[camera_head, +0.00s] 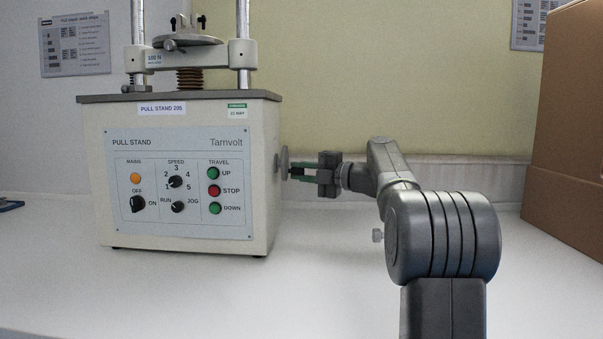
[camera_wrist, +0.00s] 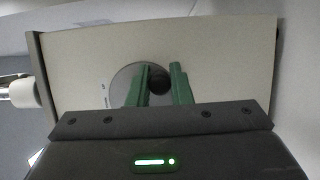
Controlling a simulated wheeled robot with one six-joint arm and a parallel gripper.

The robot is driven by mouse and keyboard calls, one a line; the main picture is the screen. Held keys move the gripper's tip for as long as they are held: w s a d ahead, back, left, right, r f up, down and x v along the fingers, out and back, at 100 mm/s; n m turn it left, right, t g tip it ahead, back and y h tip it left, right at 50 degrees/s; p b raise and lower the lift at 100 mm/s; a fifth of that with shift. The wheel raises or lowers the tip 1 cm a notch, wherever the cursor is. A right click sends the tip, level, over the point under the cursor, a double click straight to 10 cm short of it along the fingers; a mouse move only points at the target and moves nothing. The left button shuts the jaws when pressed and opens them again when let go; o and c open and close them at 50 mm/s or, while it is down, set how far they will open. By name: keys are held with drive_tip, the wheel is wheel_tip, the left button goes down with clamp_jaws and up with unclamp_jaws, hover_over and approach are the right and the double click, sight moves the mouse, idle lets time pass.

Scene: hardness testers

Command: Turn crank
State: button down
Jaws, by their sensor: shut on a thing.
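The pull stand (camera_head: 190,180) is a cream machine with a control panel, standing on the white bench. Its crank (camera_head: 284,163) is a grey disc on the machine's right side, seen edge-on in the head view. In the wrist view the disc (camera_wrist: 121,88) faces me, and a dark round knob (camera_wrist: 160,79) shows between my fingers. My gripper (camera_head: 297,170) reaches in from the right with its green fingers at the crank. In the wrist view the fingers (camera_wrist: 160,84) are shut on the knob, one on each side. The knob's far part is hidden.
A cardboard box (camera_head: 570,130) stands at the right edge of the bench (camera_head: 330,290). Posts and a clamp plate (camera_head: 185,42) rise above the machine. The bench front is clear.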

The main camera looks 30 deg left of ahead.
drive_tip(key=c, duration=1.3)
unclamp_jaws()
drive_tip(key=w+d+p, duration=0.1)
drive_tip(key=d+p, duration=0.1)
drive_tip(key=d, duration=1.1)
drive_tip(key=shift+w+d, duration=0.3)
drive_tip(key=shift+d, duration=0.05)
drive_tip(key=shift+f, duration=0.1)
